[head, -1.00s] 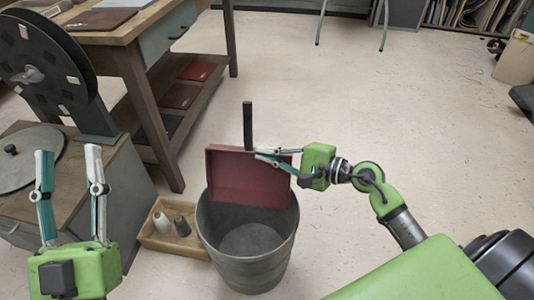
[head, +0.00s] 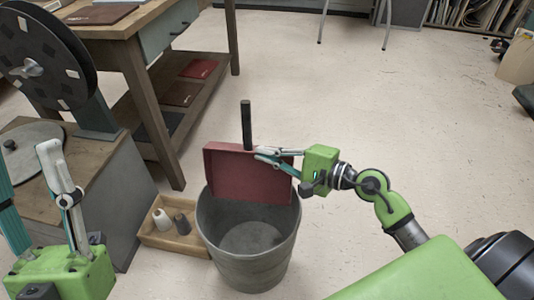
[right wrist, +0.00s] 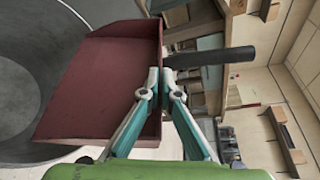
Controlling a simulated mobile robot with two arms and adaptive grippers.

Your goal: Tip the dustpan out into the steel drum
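The dustpan (head: 240,178) is dull red with a dark handle (head: 246,125) that points up. It is tipped steeply, its lower edge over the mouth of the grey steel drum (head: 250,262). In the right wrist view the pan (right wrist: 110,82) shows a bare inner face, with part of the drum (right wrist: 18,100) beside it. My right gripper (head: 264,155) is shut on the pan's side wall near the handle end. The drum's round floor shows, and I make out no debris on it. My left gripper (head: 24,168) is open and empty, partly cut off at the left edge.
A wooden box (head: 186,244) with two spools stands left of the drum. A cabinet (head: 95,210) with a round lid and a dark reel stands at the left. A workbench (head: 110,35) stands behind. The floor right of the drum is clear.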

